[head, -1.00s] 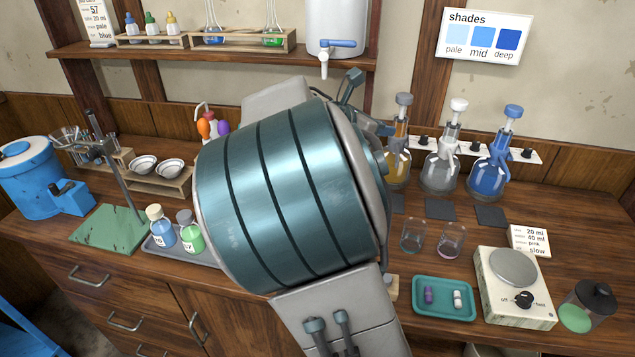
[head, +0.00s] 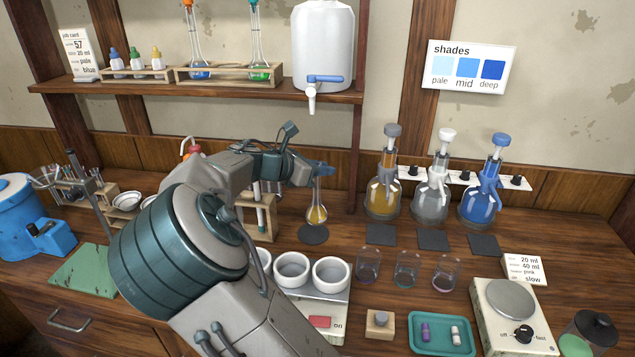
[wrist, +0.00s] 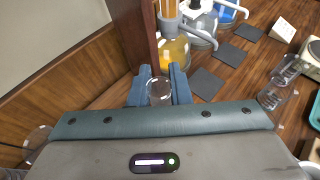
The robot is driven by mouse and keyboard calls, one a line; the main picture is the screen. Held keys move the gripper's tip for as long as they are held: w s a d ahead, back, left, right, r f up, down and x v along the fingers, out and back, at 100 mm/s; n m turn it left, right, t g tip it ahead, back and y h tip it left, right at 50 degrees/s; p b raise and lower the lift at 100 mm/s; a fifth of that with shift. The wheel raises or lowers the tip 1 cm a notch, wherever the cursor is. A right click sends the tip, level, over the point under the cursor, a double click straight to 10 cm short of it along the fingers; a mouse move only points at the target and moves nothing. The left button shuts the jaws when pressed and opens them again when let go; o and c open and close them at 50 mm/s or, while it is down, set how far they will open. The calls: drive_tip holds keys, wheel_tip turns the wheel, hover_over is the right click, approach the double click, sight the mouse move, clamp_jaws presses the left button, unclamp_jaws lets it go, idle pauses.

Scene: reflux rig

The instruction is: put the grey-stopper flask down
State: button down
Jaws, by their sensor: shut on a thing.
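A small round flask (head: 316,214) with amber liquid hangs upright below my gripper (head: 318,170) in the head view. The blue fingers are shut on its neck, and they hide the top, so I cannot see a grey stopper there. A dark round mat (head: 314,235) lies on the bench right under the flask. The flask's bottom is at or just above the mat; I cannot tell if they touch. In the wrist view, a clear round shape (wrist: 159,91) sits between the two blue fingers of my gripper (wrist: 159,85).
Bottles with grey (head: 384,195), white (head: 432,195) and blue (head: 482,200) tops stand to the right, with dark square mats before them. A wooden rack (head: 258,222) is close on the left. White dishes (head: 331,275) and small glasses (head: 407,268) stand in front.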

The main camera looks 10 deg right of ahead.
sight(318, 183)
drive_tip(key=shift+w+a+f, duration=0.3)
drive_tip(key=shift+a, duration=0.05)
drive_tip(key=shift+f, duration=2.15)
drive_tip(key=c, duration=1.3)
unclamp_jaws()
drive_tip(key=shift+c, duration=0.2)
drive_tip(key=v, duration=1.2)
drive_tip(key=shift+r, duration=0.25)
